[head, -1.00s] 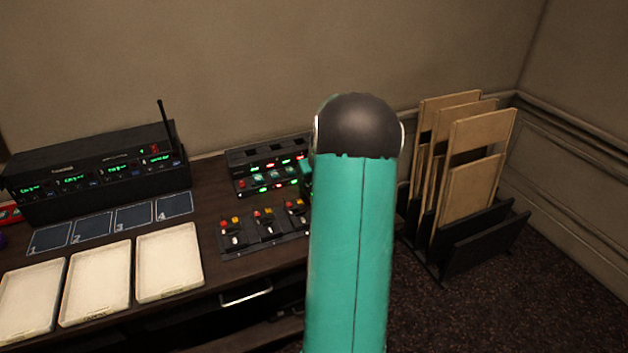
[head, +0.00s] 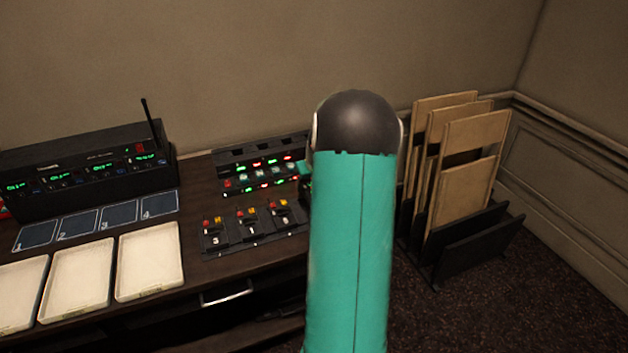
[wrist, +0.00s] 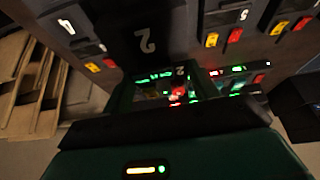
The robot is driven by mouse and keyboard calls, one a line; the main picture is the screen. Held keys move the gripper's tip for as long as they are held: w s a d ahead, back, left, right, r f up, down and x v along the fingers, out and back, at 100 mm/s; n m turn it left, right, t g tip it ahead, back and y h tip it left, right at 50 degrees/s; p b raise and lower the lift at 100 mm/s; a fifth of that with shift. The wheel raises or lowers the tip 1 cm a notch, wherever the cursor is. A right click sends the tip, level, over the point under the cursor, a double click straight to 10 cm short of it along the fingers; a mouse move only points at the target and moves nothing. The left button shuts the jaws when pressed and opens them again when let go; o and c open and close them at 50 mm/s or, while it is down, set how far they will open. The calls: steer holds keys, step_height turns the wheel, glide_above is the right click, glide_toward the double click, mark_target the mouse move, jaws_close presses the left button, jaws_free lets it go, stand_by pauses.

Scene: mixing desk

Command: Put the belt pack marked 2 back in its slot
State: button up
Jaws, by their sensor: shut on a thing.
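In the head view, several packs sit in the front row of the rack (head: 248,228). My arm hides the held pack and the slot there.
A lit panel (head: 262,172) stands behind the pack row. To the left are a black receiver box with an antenna (head: 85,170), numbered mats (head: 118,217) and pale trays (head: 150,262). A rack of wooden boards (head: 465,175) stands right of the desk.

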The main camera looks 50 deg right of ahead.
steer(key=shift+s+x, duration=0.25)
steer(key=shift+x, duration=0.9)
steer(key=shift+s+a+f, duration=0.1)
steer(key=shift+a+f, duration=0.05)
steer(key=shift+f, duration=1.9)
steer(key=shift+f, duration=0.6)
steer(key=o, duration=1.5)
steer(key=shift+o, duration=0.2)
